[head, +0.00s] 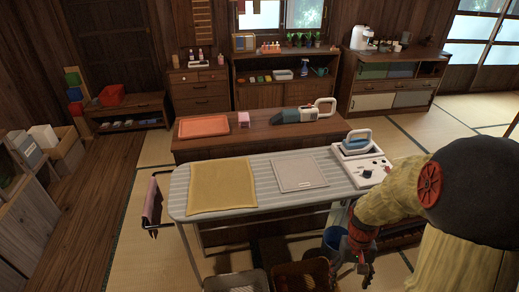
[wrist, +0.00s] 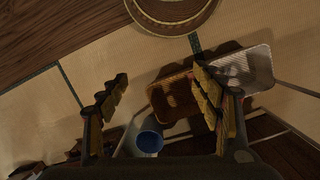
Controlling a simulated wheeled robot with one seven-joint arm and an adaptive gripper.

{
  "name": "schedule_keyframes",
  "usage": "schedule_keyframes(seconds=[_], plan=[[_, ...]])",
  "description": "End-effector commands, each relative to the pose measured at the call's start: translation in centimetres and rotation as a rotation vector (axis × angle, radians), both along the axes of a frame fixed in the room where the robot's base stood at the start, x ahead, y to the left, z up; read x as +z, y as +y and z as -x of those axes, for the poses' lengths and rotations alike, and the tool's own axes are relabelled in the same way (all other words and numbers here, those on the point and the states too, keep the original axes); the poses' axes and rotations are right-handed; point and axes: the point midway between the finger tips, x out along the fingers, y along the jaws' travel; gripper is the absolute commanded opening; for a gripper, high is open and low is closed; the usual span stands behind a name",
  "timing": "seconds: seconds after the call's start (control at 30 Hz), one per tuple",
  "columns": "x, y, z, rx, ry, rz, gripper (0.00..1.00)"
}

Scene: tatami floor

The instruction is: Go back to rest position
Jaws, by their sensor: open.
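My gripper (head: 357,262) hangs low at the lower right of the head view, beside the front right of the ironing board and near a blue bucket. In the wrist view my gripper (wrist: 160,72) has its two dark, yellow-padded fingers spread wide. Nothing is held between them. Below them lie a brown basket (wrist: 172,98), a paler basket (wrist: 244,68) and the blue bucket (wrist: 149,141). My arm covers part of the right side in the head view.
The striped ironing board (head: 262,167) bears a yellow cloth (head: 222,185), a grey folded cloth (head: 298,173) and an iron (head: 357,142) on its white station. Baskets (head: 300,276) stand below in front. A wooden counter (head: 215,148) stands behind.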

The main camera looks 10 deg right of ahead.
Motion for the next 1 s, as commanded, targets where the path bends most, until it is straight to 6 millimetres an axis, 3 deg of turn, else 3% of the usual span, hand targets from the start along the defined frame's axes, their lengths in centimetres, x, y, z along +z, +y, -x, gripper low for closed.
schedule_keyframes(seconds=[0.03, 0.2, 0.7, 0.83, 1.0], plan=[[2.5, 0.9, 0.1, 0.011, -0.022, 0.005, 0.65], [9.1, 4.2, 1.4, 0.041, -0.088, 0.009, 0.65], [25.1, 11.8, 3.9, 0.206, -0.508, 0.053, 0.65], [28.8, 13.0, 4.1, 0.252, -0.621, 0.062, 0.65], [31.0, 14.2, 4.5, 0.295, -0.688, 0.059, 0.65]])
